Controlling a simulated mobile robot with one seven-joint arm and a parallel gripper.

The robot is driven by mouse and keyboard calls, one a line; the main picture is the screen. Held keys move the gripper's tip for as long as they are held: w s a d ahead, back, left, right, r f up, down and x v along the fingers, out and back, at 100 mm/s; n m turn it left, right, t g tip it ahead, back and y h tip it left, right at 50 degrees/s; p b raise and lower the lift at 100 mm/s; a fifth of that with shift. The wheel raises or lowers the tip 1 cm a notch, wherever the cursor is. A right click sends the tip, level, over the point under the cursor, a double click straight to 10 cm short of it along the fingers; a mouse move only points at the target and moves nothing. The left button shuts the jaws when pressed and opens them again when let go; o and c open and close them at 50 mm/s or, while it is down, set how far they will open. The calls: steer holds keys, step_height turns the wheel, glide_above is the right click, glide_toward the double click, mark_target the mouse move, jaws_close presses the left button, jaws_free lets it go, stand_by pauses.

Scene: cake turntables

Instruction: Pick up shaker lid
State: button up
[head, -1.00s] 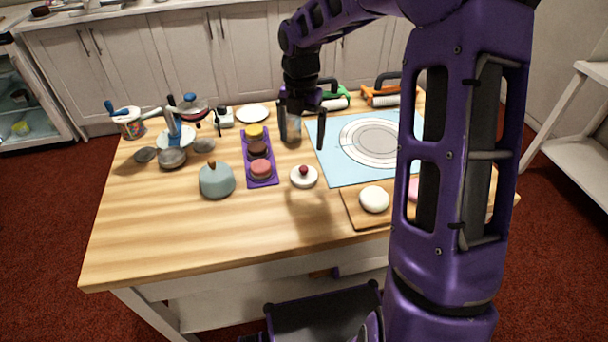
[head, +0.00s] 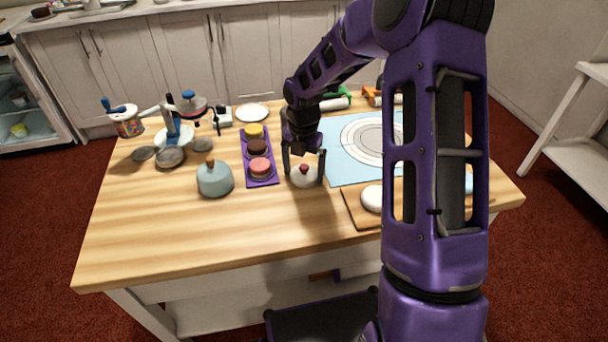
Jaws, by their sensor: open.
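A low round white piece with a red knob on top (head: 303,180) stands on the wooden table, between the purple tray and the blue mat. It may be the shaker lid; I cannot tell for sure at this size. My gripper (head: 304,169) is open and points down over this white piece. One finger shows on its left and one on its right, with the red knob between them. I cannot tell whether the fingers touch it. My gripper and wrist hide the table just behind.
Left of my gripper are a purple tray (head: 262,183) with small round cakes and a grey-blue dome (head: 214,180). A blue mat (head: 345,172) and a wooden board (head: 358,214) lie to the right. The table's (head: 200,245) front is clear.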

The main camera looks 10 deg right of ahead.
steer(key=shift+c, duration=0.2)
steer(key=c, duration=0.9)
